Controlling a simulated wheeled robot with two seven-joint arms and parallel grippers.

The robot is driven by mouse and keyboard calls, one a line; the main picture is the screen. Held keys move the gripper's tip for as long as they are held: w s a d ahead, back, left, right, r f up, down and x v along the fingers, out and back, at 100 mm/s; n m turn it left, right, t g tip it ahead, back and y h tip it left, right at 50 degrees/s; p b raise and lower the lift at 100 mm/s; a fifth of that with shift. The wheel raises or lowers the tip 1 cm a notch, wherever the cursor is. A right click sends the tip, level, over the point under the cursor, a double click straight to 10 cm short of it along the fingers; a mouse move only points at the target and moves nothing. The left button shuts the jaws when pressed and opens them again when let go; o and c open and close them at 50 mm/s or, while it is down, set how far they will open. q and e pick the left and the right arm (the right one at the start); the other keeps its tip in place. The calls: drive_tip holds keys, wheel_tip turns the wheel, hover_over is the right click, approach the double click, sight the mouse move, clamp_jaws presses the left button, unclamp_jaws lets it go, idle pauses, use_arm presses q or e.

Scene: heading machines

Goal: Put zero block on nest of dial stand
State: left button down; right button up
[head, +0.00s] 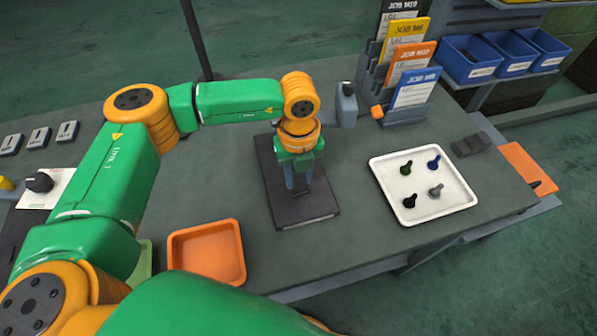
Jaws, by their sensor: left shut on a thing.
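My left gripper (299,188) points down, low over a dark rectangular plate (306,213) near the middle of the bench. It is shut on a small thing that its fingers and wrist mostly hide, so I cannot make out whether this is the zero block. The dark plate may be the base of the dial stand; my arm covers much of it, and I cannot make out a nest or a dial. I cannot tell whether the held thing touches anything below. My right gripper is not in view.
A white tray (458,201) with several small knobbed pieces lies to the right. An orange tray (237,274) lies at front left. A card rack (398,117) and a grey bottle (346,106) stand behind. Blue bins (470,69) are at back right. Bench between plate and white tray is clear.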

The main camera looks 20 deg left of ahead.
use_arm(q)
drive_tip(key=shift+f, duration=0.1)
drive_tip(key=c, duration=1)
unclamp_jaws()
drive_tip(key=o, duration=0.4)
